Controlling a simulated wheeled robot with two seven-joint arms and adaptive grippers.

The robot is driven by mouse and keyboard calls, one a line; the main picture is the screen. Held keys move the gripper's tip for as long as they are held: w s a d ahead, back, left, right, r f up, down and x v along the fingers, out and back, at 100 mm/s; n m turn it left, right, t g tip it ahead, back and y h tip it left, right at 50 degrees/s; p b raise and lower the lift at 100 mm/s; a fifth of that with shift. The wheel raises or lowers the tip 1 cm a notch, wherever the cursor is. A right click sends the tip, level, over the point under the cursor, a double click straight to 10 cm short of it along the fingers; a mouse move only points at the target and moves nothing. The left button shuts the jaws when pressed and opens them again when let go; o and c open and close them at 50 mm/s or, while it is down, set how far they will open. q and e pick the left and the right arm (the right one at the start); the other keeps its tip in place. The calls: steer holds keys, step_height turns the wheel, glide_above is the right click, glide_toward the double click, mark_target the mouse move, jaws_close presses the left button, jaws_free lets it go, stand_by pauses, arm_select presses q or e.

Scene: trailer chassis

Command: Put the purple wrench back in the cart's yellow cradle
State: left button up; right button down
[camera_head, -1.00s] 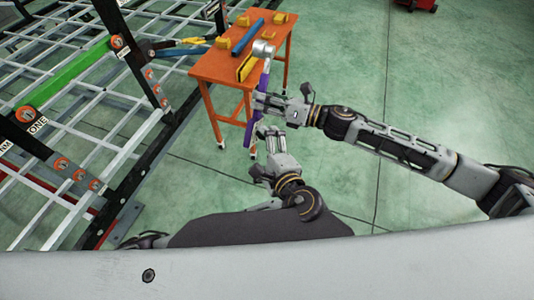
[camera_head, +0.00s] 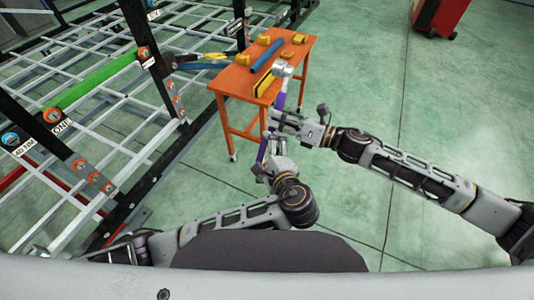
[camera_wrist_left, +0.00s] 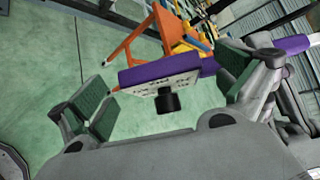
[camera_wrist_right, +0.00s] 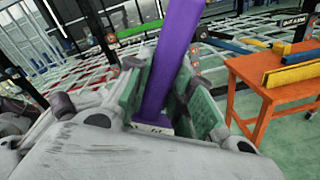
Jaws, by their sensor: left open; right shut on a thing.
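The purple wrench (camera_head: 281,98) is held steeply in my right gripper (camera_head: 272,121), its silver head up in front of the orange cart (camera_head: 237,87). The right wrist view shows its purple handle (camera_wrist_right: 175,55) between the green pads. My left gripper (camera_head: 266,161) is open at the lower handle. In the left wrist view the handle (camera_wrist_left: 150,73), with a pale part and a black knob, lies across the space between its open fingers. Yellow blocks (camera_head: 264,39) stand on the cart top; I cannot tell which is the wrench's cradle.
A blue tool (camera_head: 267,55) and a long yellow piece (camera_head: 264,85) lie on the cart. The trailer chassis frame (camera_head: 100,100), with a green bar, fills the left. A red cabinet (camera_head: 440,17) stands far right.

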steer(key=shift+r, duration=0.1)
arm_select(q)
steer(key=c, duration=1.4)
steer(key=shift+r, duration=0.1)
steer(key=shift+c, duration=0.5)
arm_select(e)
steer(key=c, duration=1.2)
jaws_free()
steer(key=shift+o, duration=0.2)
steer(key=shift+d, duration=0.15)
steer(key=v, duration=1.1)
steer(key=shift+s+d, duration=0.15)
steer(key=shift+d, duration=0.1)
